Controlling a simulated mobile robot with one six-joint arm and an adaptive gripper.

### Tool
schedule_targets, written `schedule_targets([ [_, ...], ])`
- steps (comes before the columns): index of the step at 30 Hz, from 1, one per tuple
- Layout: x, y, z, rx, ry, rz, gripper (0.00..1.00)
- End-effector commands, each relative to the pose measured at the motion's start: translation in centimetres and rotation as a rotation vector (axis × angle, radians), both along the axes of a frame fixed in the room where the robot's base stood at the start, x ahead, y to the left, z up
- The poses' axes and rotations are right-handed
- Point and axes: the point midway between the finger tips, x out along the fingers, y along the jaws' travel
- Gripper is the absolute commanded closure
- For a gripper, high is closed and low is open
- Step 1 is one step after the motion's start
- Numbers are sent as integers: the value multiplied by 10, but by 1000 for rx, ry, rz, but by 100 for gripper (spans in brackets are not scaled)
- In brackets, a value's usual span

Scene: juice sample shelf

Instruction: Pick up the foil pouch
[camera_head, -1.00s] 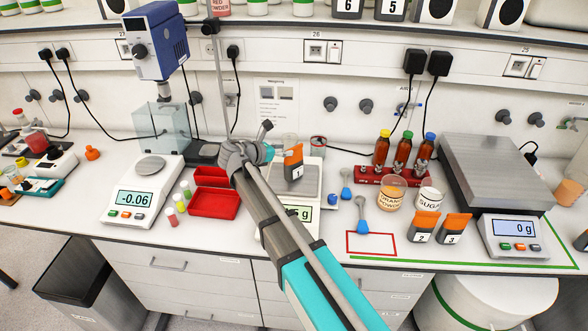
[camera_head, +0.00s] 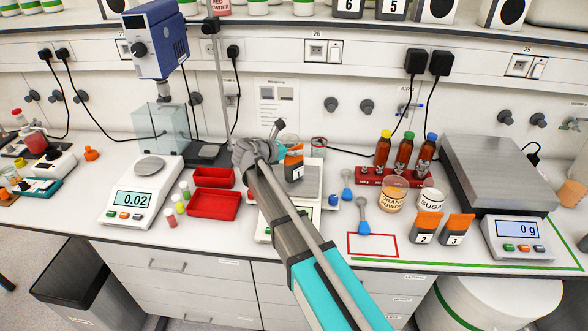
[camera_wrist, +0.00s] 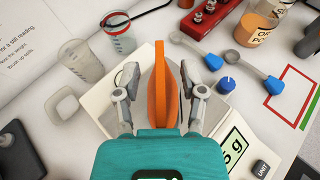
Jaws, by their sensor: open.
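The foil pouch with an orange top and a "1" label (camera_head: 294,168) stands upright on the middle balance (camera_head: 312,180). My gripper (camera_wrist: 159,74) is open, with one finger on each side of the pouch and a gap visible on both sides. In the head view my gripper (camera_head: 277,150) is behind and left of the pouch's top, and my arm hides part of the balance and its display.
Two similar pouches, "2" (camera_head: 427,228) and "3" (camera_head: 457,229), stand at right. Blue scoops (camera_head: 362,215) and a blue knob (camera_wrist: 226,85) lie close to the balance's right. Clear beakers (camera_wrist: 80,60) stand behind it. Red trays (camera_head: 213,205) are at left.

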Motion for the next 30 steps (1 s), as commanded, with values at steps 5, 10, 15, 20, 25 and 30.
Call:
schedule_targets([
  [5, 0, 0, 0, 0, 0, 0, 69],
  [10, 0, 0, 0, 0, 0, -1, 100],
  [15, 0, -1, 0, 0, 0, -1, 100],
  [20, 0, -1, 0, -1, 0, -1, 100],
  [25, 0, -1, 0, 0, 0, -1, 100],
  [30, 0, -1, 3, -1, 0, -1, 100],
])
